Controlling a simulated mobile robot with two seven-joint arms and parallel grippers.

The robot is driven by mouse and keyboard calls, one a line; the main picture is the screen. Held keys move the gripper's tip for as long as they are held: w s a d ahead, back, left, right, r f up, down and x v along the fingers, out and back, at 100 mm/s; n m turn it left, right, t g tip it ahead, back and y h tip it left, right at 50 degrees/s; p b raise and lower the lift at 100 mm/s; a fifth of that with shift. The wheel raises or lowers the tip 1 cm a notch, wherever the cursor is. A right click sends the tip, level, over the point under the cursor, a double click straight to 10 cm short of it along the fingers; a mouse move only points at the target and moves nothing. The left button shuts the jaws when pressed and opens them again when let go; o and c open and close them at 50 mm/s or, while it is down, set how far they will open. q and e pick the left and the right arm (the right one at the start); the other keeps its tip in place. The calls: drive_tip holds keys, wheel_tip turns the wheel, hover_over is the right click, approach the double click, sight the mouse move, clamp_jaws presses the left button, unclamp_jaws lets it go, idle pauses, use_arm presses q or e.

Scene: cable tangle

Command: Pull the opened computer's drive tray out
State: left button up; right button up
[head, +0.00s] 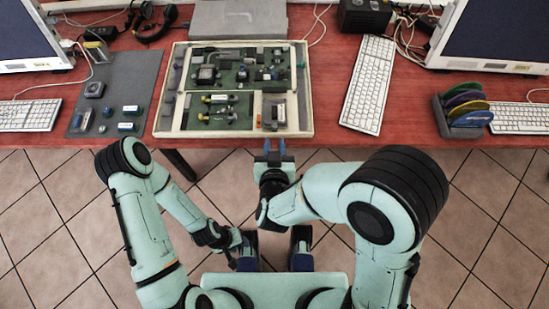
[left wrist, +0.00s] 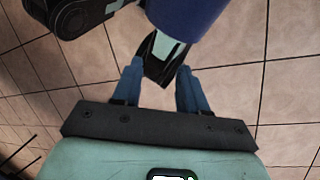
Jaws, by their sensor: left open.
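The opened computer (head: 308,100) is a shallow beige case lying flat on the red desk, with green boards inside. At its front right is a pale bay with a small drive-like part (head: 281,113); I take this to be the drive tray, though it is too small to be sure. My right gripper (head: 275,146) has blue fingers slightly apart, just in front of the case's front edge, below that bay, with nothing seen between them. My left gripper (head: 248,256) is low, near my base, far from the case. In the left wrist view its fingers (left wrist: 159,70) are apart and empty.
A grey mat (head: 122,75) with small parts lies left of the case. A white keyboard (head: 367,85) lies close on its right. A rack of coloured discs (head: 463,108) stands farther right. Loose cables run behind. The tiled floor before the desk is clear.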

use_arm(q)
drive_tip(key=w+a+f+t+y+b, duration=0.1)
drive_tip(key=w+a+f+t+b, duration=0.1)
drive_tip(key=w+f+b, duration=0.5)
drive_tip(key=shift+w+a+f+n+t+b, duration=0.3)
drive_tip(key=shift+a+f+t+b, duration=0.1)
drive_tip(key=shift+f+b, duration=0.4)
use_arm(e)
drive_tip(key=v, duration=0.6)
drive_tip(key=shift+s, duration=0.25)
use_arm(q)
drive_tip(key=shift+r, duration=0.1)
